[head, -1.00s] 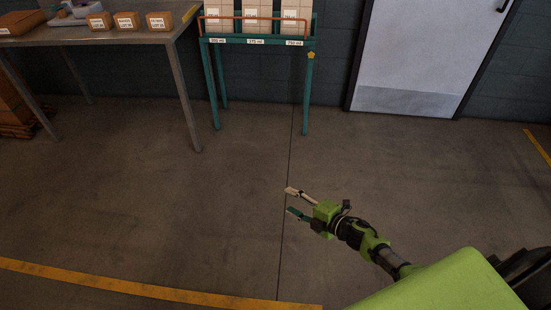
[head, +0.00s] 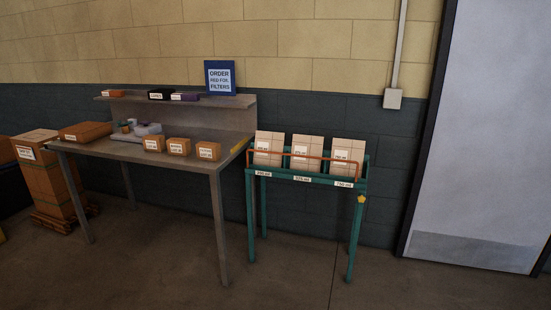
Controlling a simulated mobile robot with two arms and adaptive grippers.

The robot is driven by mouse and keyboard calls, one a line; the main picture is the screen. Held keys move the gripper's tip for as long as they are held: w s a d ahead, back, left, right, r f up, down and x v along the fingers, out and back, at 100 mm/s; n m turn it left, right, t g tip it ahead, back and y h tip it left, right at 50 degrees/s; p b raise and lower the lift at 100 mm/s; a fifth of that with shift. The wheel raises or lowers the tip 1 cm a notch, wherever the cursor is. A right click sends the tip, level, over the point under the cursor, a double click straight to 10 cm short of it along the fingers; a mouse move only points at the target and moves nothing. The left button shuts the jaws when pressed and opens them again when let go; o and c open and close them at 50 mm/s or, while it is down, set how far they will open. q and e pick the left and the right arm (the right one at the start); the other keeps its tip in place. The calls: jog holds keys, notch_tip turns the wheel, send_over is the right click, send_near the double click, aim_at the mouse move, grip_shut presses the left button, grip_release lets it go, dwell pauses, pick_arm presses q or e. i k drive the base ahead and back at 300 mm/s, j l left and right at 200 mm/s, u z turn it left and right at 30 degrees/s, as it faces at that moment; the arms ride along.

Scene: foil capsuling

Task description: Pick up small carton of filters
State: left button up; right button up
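Three small brown cartons stand in a row near the front edge of the grey metal table (head: 150,160): a left one (head: 153,144), a middle one (head: 179,147) and a right one (head: 208,151). Each has a white label, too small to read surely, so I cannot tell which holds filters. Three tall tan cartons, a left one (head: 268,148), a middle one (head: 305,152) and a right one (head: 345,156), stand in the teal rack (head: 305,179) to the right. Neither of my grippers is in view.
A blue sign (head: 220,78) reads "ORDER RED FOIL FILTERS". The table's raised shelf (head: 205,101) holds orange, black and purple boxes. A flat brown box (head: 85,132) lies at the table's left. Stacked cartons (head: 50,170) stand beyond. A door (head: 485,130) is at right. Foreground floor is clear.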

aim_at(205, 150)
jog(key=i+l+z, duration=0.15)
jog(key=i+z, duration=0.15)
jog(key=i, duration=1.6)
